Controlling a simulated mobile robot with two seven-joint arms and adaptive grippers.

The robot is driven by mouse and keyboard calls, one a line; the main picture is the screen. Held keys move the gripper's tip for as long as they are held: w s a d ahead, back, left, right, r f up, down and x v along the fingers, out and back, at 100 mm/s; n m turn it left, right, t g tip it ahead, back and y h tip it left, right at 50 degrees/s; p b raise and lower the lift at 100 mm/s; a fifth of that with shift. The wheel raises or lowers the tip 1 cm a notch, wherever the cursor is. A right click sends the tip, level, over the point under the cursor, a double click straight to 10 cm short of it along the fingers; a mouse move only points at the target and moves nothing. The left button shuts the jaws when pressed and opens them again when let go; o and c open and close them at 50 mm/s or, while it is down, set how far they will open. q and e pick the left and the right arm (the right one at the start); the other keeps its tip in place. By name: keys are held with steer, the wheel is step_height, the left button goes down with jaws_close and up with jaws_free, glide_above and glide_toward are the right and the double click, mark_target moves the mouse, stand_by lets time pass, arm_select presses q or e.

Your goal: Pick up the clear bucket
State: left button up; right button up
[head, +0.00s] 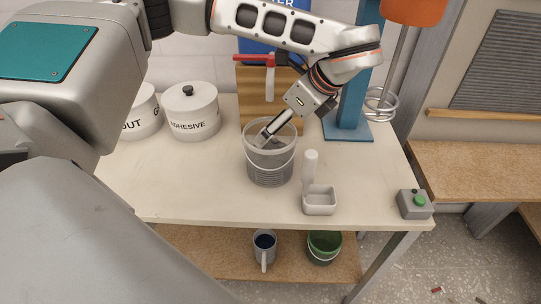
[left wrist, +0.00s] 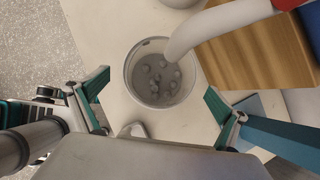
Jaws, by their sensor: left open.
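The clear bucket (head: 270,172) stands upright on the white tabletop, with a thin wire handle and grey contents. In the left wrist view I look down into its round mouth (left wrist: 158,74), where several grey lumps show at the bottom. My left gripper (head: 272,130) reaches down from above to the bucket's mouth. In the left wrist view its fingers (left wrist: 157,84) are spread wide to either side of the bucket, with nothing held. I cannot tell whether a finger touches the rim. My right gripper is in neither view.
A wooden block (head: 250,92) with a red-handled tap stands behind the bucket. Left are white lidded pots (head: 191,112). Right are a white scoop-like holder (head: 319,201), a green-button box (head: 415,204) and a blue stand (head: 350,110) with a whisk. A mug (head: 264,248) and green bucket (head: 324,248) sit below.

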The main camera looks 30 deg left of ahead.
arm_select(q)
steer(key=shift+x, duration=1.95)
steer(key=shift+d, duration=0.1)
steer(key=c, duration=1.6)
steer(key=shift+w+r, duration=0.1)
steer(key=c, duration=0.4)
steer(key=shift+r, duration=0.1)
